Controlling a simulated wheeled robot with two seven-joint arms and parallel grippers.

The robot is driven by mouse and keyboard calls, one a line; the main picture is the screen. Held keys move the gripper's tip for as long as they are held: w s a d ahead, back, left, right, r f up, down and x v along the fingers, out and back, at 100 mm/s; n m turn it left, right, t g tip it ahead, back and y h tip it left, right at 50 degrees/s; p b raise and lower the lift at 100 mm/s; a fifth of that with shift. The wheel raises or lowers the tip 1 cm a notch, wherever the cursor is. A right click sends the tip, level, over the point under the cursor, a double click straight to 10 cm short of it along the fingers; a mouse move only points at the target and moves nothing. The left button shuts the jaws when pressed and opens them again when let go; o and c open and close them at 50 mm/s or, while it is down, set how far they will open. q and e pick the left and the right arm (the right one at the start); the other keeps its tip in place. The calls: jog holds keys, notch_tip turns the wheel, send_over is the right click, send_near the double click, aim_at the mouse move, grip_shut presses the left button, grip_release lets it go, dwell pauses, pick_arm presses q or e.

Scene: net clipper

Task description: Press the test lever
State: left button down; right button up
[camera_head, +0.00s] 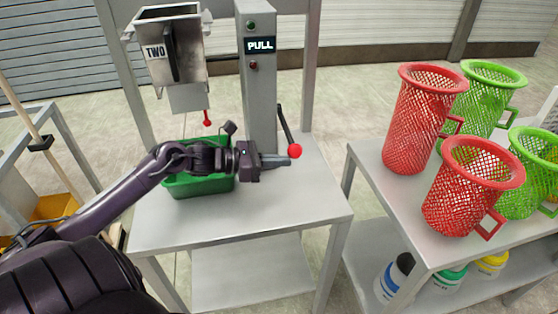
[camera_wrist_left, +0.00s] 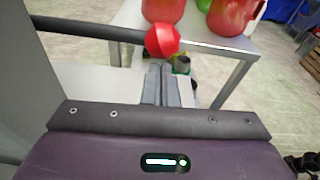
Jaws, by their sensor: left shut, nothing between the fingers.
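The test lever is a dark rod (camera_head: 285,128) with a red ball knob (camera_head: 295,151), on the right side of the grey post (camera_head: 258,95) marked PULL. My left gripper (camera_head: 288,160) is shut and empty, with its fingertips right by the knob. In the left wrist view the red knob (camera_wrist_left: 162,40) is just beyond the shut fingertips (camera_wrist_left: 160,68), with the rod (camera_wrist_left: 90,28) running left from it. I cannot tell whether the fingers touch the knob. My right gripper is not in view.
A metal hopper (camera_head: 170,60) labelled TWO hangs left of the post, with a small red-tipped lever (camera_head: 207,117) below. A green bin (camera_head: 200,184) sits under it, partly behind my left arm. Red and green mesh baskets (camera_head: 415,120) stand on the right table. The grey table's front (camera_head: 250,215) is clear.

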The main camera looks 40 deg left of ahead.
pick_arm(q)
notch_tip(320, 180, up, 12)
jog(key=w+a+n+h+p, duration=0.1)
jog(key=n+p, duration=0.2)
jog(key=n, duration=0.1)
jog(key=shift+w+a+n+g, duration=0.15)
jog(key=shift+a+n+g, duration=0.15)
jog(key=shift+n+g, duration=0.1)
dwell(0.5)
